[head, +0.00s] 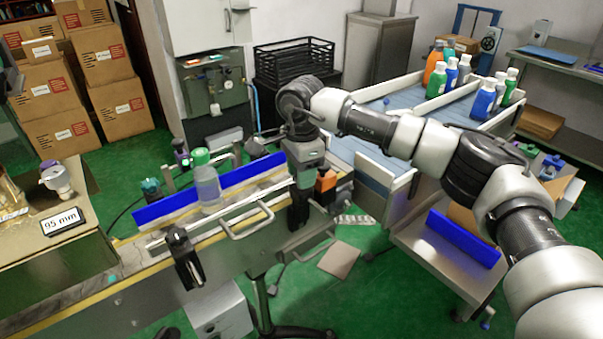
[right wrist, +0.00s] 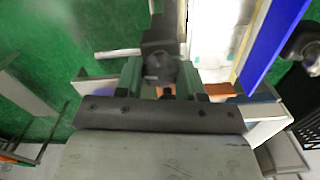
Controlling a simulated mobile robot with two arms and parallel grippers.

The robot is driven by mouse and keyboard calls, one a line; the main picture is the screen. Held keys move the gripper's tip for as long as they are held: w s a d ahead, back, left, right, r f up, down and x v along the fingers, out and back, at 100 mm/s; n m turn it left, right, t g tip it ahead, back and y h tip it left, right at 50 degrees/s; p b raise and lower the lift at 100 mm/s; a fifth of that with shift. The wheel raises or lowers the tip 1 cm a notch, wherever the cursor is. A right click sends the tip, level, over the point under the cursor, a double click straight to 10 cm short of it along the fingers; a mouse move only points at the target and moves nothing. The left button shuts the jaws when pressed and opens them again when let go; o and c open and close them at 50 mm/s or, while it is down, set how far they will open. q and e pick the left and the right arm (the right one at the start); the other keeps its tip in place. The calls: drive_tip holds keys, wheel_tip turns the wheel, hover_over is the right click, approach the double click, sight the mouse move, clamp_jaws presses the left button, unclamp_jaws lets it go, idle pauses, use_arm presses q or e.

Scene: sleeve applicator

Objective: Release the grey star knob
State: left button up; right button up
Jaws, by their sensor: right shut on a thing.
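My right gripper (head: 300,183) reaches down onto the near guide rail of the conveyor (head: 160,262), at its right end. In the right wrist view its two green fingers (right wrist: 161,78) are closed on either side of the grey star knob (right wrist: 160,65). The knob is dark grey and sits on a dark clamp block (head: 298,212) at the rail; the gripper mostly hides the knob in the head view. My left gripper is not in view.
A second dark clamp (head: 183,258) stands on the near rail further left. A clear bottle with a green cap (head: 207,185) stands between that rail and the blue rail (head: 235,174). A wire handle (head: 250,220) sticks out near my right gripper. Bottles (head: 485,98) stand on the blue chute.

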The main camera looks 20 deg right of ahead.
drive_tip(key=shift+n, duration=1)
drive_tip(key=shift+r, duration=0.1)
drive_tip(key=o, duration=0.9)
wheel_tip(320, 180, up, 11)
drive_tip(key=shift+f+b, duration=0.15)
drive_tip(key=shift+b, duration=0.15)
drive_tip(key=shift+f, duration=0.1)
